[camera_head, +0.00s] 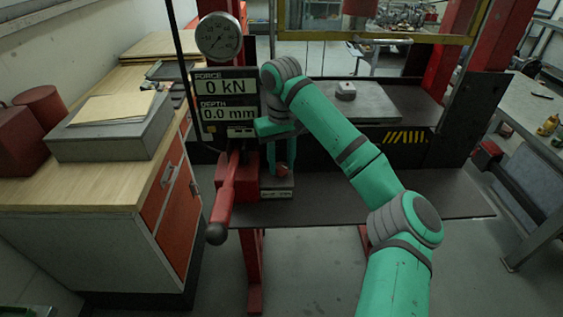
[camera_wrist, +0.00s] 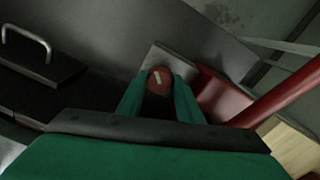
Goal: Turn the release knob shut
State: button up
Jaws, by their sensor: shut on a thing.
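The release knob (camera_wrist: 160,77) is round and red with a pale mark across its top. In the wrist view it sits between the two green fingers of my gripper (camera_wrist: 160,92), which are shut on it from both sides. The knob also shows in the head view (camera_head: 282,170), low between the fingertips, on a grey block with a label plate (camera_head: 277,194). My gripper points down at it in the head view (camera_head: 281,162). The fingers hide the knob's sides and part of its base, and the label is too small to read.
A red lever (camera_head: 222,200) with a dark ball end stands just left of the knob. A display (camera_head: 227,103) reading 0 kN and 0.0 mm and a dial gauge (camera_head: 219,37) are behind. A wooden-topped cabinet (camera_head: 105,185) is left; the black shelf (camera_head: 440,193) is clear at right.

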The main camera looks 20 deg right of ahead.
aim_at(282, 165)
jog(key=m, duration=0.4)
jog(key=shift+w+d+r, duration=0.1)
jog(key=shift+m, duration=2.1)
jog(key=o, duration=1)
jog(key=shift+o, duration=0.2)
notch_tip(282, 165, up, 11)
